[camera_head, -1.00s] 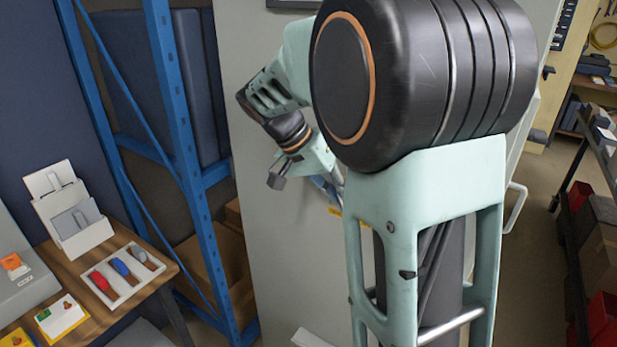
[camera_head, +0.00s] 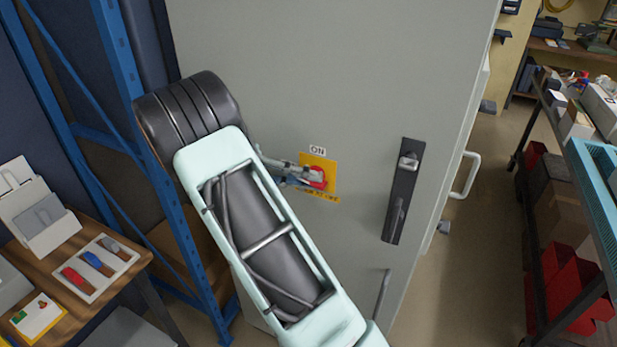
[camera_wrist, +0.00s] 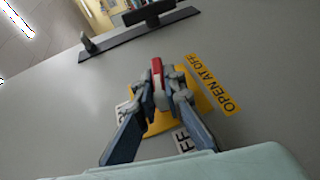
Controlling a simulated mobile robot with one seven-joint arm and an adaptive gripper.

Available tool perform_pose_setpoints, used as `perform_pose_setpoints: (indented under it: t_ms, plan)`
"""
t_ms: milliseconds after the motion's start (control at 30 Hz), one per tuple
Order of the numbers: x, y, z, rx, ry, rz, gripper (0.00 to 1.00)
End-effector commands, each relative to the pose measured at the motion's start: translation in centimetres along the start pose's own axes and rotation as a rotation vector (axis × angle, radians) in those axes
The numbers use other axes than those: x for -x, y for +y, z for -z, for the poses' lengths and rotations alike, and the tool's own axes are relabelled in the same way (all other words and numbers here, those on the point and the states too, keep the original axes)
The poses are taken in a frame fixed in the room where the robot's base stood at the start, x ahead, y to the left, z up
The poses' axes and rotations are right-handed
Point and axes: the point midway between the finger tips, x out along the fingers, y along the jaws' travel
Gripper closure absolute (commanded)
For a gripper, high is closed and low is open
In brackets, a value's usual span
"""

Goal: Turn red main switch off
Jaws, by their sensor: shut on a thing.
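The red main switch (camera_head: 317,177) sits on a yellow plate (camera_head: 330,166) on the grey cabinet door, with an ON label (camera_head: 317,150) above it. In the wrist view the red switch handle (camera_wrist: 157,68) stands between the fingers of my gripper (camera_wrist: 163,88). My gripper is shut on the handle; it also shows in the head view (camera_head: 300,176), reaching the switch from the left. A label ending in FF (camera_wrist: 184,143) is partly hidden by a finger. A yellow strip reading OPEN AT OFF (camera_wrist: 214,85) lies beside the plate.
A black door handle (camera_head: 403,190) is right of the switch. A blue rack (camera_head: 170,170) stands left of the cabinet. A shelf with red bins (camera_head: 570,285) is at right.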

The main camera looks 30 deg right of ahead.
Motion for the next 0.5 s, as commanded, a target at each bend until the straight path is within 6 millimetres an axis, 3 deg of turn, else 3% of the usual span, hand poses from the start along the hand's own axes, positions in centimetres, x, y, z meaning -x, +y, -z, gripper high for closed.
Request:
perform_pose_setpoints:
  t_ms: [500]
  plan:
    - [-0.03, -0.10, 0.05, 0.083, 0.001, -0.204, 1.00]
